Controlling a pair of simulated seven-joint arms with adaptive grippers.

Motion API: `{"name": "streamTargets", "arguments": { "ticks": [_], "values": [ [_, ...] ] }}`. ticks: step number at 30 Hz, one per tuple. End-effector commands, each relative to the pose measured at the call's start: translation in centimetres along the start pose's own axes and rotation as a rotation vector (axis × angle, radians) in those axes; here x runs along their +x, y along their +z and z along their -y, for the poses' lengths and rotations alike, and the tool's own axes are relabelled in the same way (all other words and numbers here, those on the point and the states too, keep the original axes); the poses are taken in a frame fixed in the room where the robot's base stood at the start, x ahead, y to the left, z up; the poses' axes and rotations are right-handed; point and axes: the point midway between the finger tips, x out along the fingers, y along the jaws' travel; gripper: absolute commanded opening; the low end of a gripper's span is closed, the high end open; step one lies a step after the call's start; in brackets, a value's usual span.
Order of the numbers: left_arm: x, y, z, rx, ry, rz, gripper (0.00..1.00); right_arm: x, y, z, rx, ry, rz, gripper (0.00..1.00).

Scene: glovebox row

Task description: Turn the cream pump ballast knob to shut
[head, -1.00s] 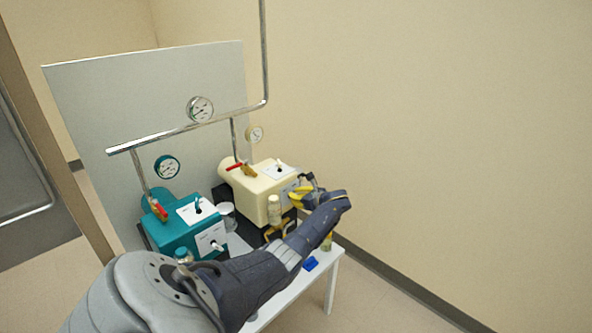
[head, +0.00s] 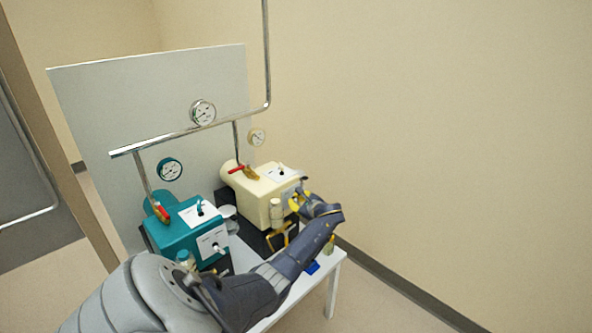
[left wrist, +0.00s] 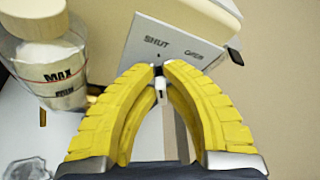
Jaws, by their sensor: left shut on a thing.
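The cream pump (head: 256,197) stands on the right of the table, with a red-handled valve (head: 236,169) on top. My left gripper (head: 299,201) is at its right-hand end. In the left wrist view, a plate (left wrist: 172,46) on the pump reads SHUT and OPEN. My gripper's yellow fingers (left wrist: 158,70) are closed on the small ballast knob (left wrist: 160,84) just below the plate's lettering. Only a dark and white bit of the knob shows between the fingers, so its exact setting is hard to tell. My right gripper is not in view.
A teal pump (head: 182,232) stands to the left on the same white table (head: 318,282). A clear bottle with a MAX mark (left wrist: 52,68) is close left of my fingers. A metal pipe (head: 185,134) and gauges run above the pumps. The wall is at the right.

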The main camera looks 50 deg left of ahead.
Motion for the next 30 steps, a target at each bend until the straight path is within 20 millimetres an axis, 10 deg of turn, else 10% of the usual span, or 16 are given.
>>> {"name": "streamTargets", "arguments": {
  "ticks": [8, 14, 30],
  "values": [
    [0.1, 0.0, 0.0, 0.000, 0.001, 0.001, 0.00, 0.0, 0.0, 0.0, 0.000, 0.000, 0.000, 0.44],
    [0.0, 0.0, 0.0, 0.001, 0.000, 0.001, 0.32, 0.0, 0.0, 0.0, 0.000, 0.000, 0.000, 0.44],
    [-2.6, -0.2, 0.0, 0.000, -0.002, -0.003, 0.33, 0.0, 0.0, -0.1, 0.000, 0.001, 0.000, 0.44]
  ]
}}
